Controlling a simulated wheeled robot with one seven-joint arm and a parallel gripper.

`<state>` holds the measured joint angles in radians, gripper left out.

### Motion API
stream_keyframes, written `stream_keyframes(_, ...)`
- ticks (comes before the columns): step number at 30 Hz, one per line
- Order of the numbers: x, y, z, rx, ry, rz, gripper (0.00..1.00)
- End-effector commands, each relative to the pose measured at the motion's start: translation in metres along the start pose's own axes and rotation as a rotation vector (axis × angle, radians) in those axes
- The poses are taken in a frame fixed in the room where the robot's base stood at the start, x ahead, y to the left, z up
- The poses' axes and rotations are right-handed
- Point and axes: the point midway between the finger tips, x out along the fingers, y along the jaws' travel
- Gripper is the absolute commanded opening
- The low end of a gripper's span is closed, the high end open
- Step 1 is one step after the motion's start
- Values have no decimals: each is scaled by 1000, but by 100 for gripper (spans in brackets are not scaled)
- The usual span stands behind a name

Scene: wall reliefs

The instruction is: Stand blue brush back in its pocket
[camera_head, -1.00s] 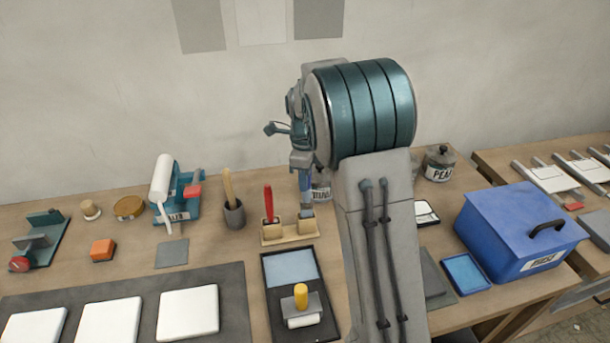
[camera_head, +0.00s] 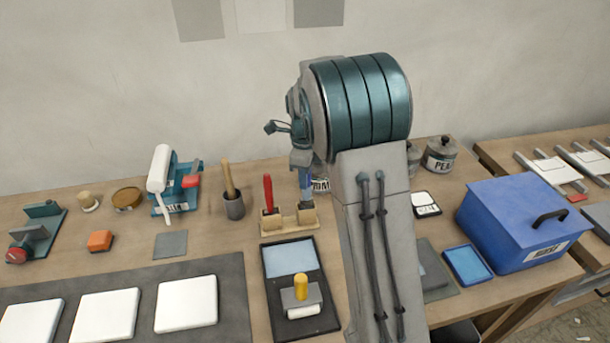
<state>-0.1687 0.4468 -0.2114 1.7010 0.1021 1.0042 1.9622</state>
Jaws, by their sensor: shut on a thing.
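The blue brush (camera_head: 306,181) hangs roughly upright below my gripper (camera_head: 303,167), which is shut on its upper part. The brush's lower end is at the right pocket of the wooden holder (camera_head: 289,229). I cannot tell how deep it sits inside the pocket. A red brush (camera_head: 268,192) stands upright in the left pocket of the same holder. My forearm hides the area just right of the holder, and the fingers are small and partly covered.
A dark cup (camera_head: 234,207) with a wooden-handled tool stands left of the holder. A black tray (camera_head: 276,295) with a yellow-handled roller (camera_head: 301,288) lies in front. A blue box (camera_head: 522,215) and jars (camera_head: 440,154) are on the right. White slabs (camera_head: 187,303) lie front left.

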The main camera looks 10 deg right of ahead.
Motion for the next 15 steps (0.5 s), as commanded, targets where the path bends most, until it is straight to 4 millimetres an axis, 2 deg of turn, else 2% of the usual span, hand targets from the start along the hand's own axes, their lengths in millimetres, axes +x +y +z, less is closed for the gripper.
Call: stream_keyframes(15,14,0,0,0,0,1,0)
